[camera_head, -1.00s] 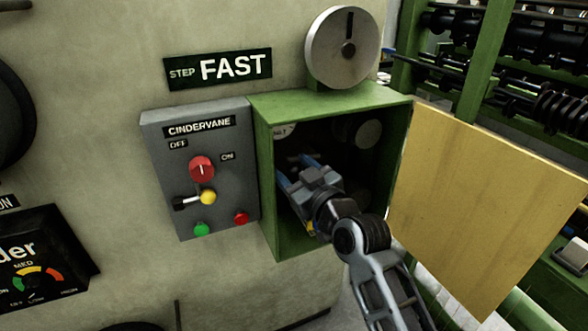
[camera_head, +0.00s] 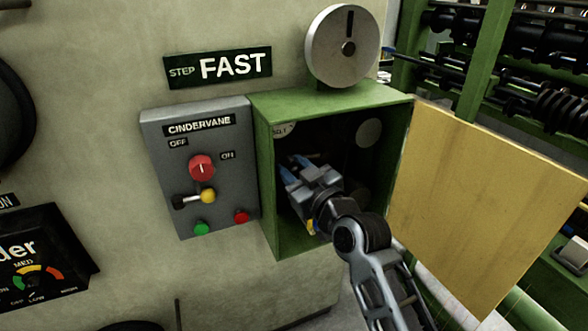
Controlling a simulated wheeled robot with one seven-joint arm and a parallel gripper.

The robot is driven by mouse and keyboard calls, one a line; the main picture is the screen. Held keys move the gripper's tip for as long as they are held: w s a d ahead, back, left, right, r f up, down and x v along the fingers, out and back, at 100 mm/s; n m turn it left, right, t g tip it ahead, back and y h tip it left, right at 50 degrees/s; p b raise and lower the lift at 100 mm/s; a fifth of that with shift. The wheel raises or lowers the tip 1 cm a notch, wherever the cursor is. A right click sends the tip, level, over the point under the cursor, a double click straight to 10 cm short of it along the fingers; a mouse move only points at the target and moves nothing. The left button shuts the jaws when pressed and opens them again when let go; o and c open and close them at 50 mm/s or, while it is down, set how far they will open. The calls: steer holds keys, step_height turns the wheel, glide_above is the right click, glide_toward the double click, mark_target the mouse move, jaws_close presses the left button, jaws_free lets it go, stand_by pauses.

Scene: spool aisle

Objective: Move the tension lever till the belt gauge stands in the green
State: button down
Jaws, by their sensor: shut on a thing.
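My gripper (camera_head: 299,176) is inside the open green box (camera_head: 262,175), with its blue fingertips toward the box's back left. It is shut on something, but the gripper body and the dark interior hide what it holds. I cannot make out the tension lever in the box. A small yellow piece (camera_head: 311,226) shows just below the gripper. A pale round plate (camera_head: 284,130), partly cut off by the box's edge, sits at the upper left inside. A dial with a green, yellow and red arc (camera_head: 36,271) is at the lower left; its needle reading is unclear.
A grey control panel (camera_head: 160,150) with a red knob (camera_head: 201,168) and a yellow-knobbed lever (camera_head: 207,196) adjoins the box's left side. The box's yellow door (camera_head: 480,200) stands open on the right. A metal disc (camera_head: 342,70) stands above the box.

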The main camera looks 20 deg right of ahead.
steer(key=shift+r+m, duration=0.25)
steer(key=shift+m, duration=0.05)
steer(key=c, duration=0.8)
jaws_free()
steer(key=shift+o, duration=0.2)
steer(key=s+b, duration=0.1)
steer(key=s, duration=0.6)
steer(key=shift+s+d+b, duration=0.4)
steer(key=shift+d, duration=0.05)
